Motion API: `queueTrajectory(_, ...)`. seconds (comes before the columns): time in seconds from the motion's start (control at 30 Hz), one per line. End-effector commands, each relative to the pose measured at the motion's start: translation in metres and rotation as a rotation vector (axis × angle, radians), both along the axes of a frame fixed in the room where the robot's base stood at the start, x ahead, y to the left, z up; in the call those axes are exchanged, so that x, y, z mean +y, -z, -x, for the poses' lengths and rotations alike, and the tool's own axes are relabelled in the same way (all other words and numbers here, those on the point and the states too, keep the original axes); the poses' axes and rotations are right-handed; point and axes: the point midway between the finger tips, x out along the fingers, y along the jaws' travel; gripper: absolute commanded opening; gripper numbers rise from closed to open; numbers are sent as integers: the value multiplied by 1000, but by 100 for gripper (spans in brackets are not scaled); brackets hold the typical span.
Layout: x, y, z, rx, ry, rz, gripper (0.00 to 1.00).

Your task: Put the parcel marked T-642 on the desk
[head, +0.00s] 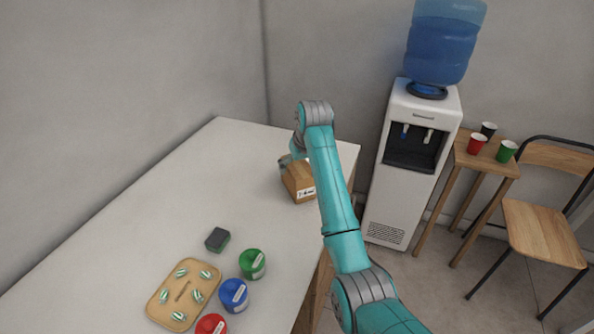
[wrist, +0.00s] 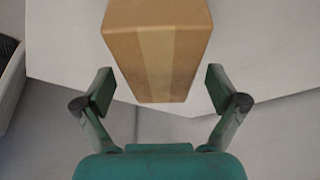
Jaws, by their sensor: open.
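A brown cardboard parcel (head: 299,182) sits on the white-topped table (head: 150,215), near its far right corner. It has a white label that seems to begin with T; the rest is too small to read surely. In the wrist view the parcel (wrist: 158,50) shows a paler tape strip down its middle. My gripper (wrist: 159,88) is open, with one finger on each side of the parcel's near end. Gaps show between both fingers and the parcel. In the head view my arm hides most of the gripper. I cannot tell whether this table is the desk.
A wooden tray (head: 153,311) of striped sweets, a dark sponge-like block (head: 217,239) and green (head: 252,264), blue (head: 233,294) and red (head: 211,325) tubs stand nearer on the table. A water cooler (head: 412,170), small stool (head: 487,165) with cups and chair (head: 540,232) stand right.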

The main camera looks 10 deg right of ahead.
Motion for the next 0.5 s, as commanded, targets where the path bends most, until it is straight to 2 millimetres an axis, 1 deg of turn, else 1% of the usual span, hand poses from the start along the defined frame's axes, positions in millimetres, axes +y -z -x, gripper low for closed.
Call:
queueTrajectory(0.03,-1,-12,4,-5,0,0,95)
queueTrajectory(0.1,-2,-25,9,-5,0,0,95)
queueTrajectory(0.3,-4,-58,23,-3,0,0,95)
queueTrajectory(0.4,-5,-69,28,-2,0,0,95)
queueTrajectory(0.5,-5,-76,31,0,0,0,95)
